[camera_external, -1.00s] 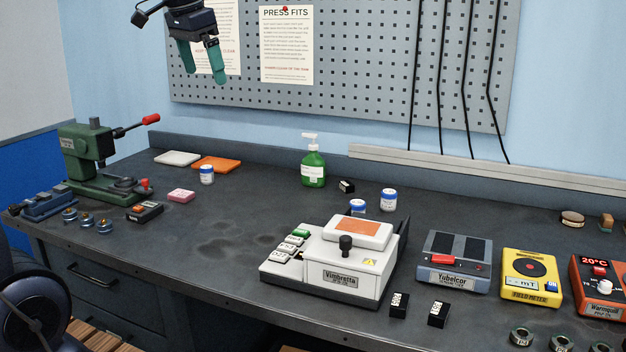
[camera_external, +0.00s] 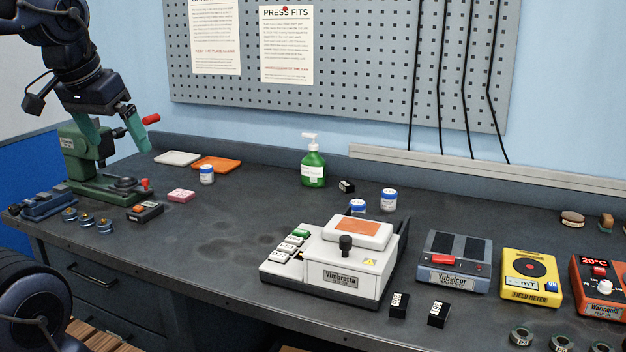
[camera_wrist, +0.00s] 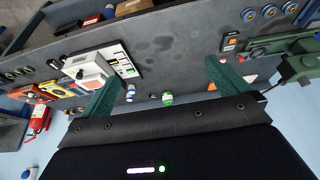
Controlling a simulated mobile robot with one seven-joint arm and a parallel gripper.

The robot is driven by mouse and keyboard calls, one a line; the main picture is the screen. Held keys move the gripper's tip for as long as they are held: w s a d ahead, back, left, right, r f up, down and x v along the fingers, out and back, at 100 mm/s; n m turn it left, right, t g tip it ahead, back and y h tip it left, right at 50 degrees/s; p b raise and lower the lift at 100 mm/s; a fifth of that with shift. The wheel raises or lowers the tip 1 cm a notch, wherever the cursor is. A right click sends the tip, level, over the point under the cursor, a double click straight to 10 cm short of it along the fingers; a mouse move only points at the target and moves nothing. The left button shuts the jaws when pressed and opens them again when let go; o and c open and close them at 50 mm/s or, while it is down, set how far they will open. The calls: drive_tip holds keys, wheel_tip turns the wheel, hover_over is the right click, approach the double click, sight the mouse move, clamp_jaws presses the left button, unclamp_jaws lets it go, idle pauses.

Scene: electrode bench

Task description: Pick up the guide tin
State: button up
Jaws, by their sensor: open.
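Several small white tins with blue lids stand on the bench; their labels are too small to read, so I cannot tell which is the guide tin. One tin (camera_external: 207,174) stands at the left by the orange pad. A second tin (camera_external: 389,200) stands right of the green bottle, and a third tin (camera_external: 358,206) is partly hidden behind the white machine. My gripper (camera_external: 122,152) is open and empty, with green fingers, in front of the green press in the external view. In the wrist view its fingers (camera_wrist: 165,70) are spread wide with nothing held between them.
The green press (camera_external: 90,160) stands at the left bench end, near my gripper. A green pump bottle (camera_external: 313,168), an orange pad (camera_external: 216,164) and a pink block (camera_external: 181,196) are around the tins. The white machine (camera_external: 345,260) fills the middle front.

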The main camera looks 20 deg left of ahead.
drive_tip(key=c, duration=0.7)
drive_tip(key=shift+c, duration=0.2)
drive_tip(key=w+d+r+n+h, duration=0.1)
drive_tip(key=w+d+n, duration=0.15)
drive_tip(key=w, duration=0.35)
drive_tip(key=w+d+r+n, duration=0.1)
drive_tip(key=w+n, duration=0.2)
drive_tip(key=w, duration=0.2)
drive_tip(key=w+d+r+n+h, duration=0.1)
drive_tip(key=w+r+n, duration=0.1)
drive_tip(key=w, duration=0.4)
drive_tip(key=n+g, duration=0.1)
drive_tip(key=n, duration=2)
hover_over(389, 191)
drive_tip(key=s+a, duration=0.2)
drive_tip(key=s, duration=0.1)
wheel_tip(389, 191, down, 25)
drive_tip(key=shift+h, duration=0.4)
drive_tip(key=x, duration=0.5)
drive_tip(key=shift+w+a+f, duration=0.1)
drive_tip(key=shift+a+f, duration=0.05)
drive_tip(key=shift+f, duration=0.05)
drive_tip(key=shift+d+x, duration=0.2)
drive_tip(key=shift+x, duration=2.5)
